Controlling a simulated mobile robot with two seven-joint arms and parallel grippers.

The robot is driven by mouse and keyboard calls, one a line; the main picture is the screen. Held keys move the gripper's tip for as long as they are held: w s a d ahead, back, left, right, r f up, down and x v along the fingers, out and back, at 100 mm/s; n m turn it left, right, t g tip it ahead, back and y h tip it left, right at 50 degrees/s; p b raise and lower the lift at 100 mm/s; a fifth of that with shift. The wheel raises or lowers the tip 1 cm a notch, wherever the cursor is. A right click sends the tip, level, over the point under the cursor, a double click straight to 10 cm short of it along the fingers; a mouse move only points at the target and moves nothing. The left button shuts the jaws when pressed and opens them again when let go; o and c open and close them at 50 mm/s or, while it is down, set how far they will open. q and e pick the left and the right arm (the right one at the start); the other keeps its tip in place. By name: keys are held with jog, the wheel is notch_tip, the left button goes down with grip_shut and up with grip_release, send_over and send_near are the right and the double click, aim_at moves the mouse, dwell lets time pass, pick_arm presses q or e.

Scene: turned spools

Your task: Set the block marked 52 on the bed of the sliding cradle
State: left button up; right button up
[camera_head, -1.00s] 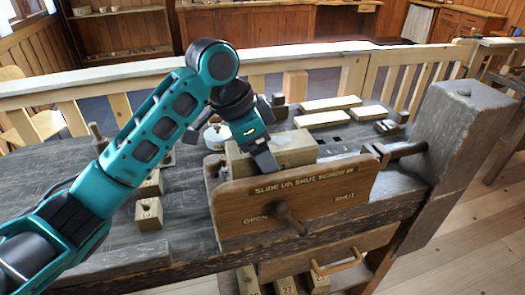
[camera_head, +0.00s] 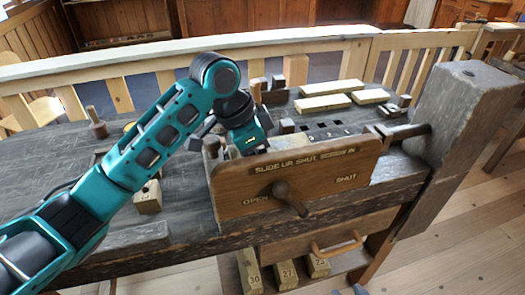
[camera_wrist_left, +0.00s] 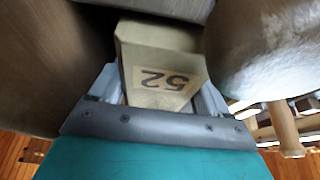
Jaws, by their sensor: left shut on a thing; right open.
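The block marked 52 (camera_wrist_left: 162,75) is pale wood and sits between the two grey fingers of my left gripper (camera_wrist_left: 155,105) in the left wrist view, its number upside down. In the head view my left gripper (camera_head: 247,143) reaches down behind a wooden front board (camera_head: 240,190), which hides its fingertips and the block. This board, lettered "slide up shut, screw in", seems to be the front of the sliding cradle. The bed behind it is hidden, so I cannot tell whether the block touches it.
A dark handle (camera_head: 290,198) sticks out from the board. Another numbered block (camera_head: 148,197) stands on the bench, left of the board. Numbered blocks (camera_head: 287,273) sit on a shelf below. Pale planks (camera_head: 322,103) lie behind. A massive grey post (camera_head: 470,120) stands at right.

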pick_arm(q)
jog(key=shift+p, duration=0.75)
dwell(0.6)
jog(key=o, duration=1.3)
jog(key=shift+c, duration=0.2)
notch_tip(320, 180, up, 3)
jog(key=p, duration=0.3)
jog(key=shift+r, duration=2.55)
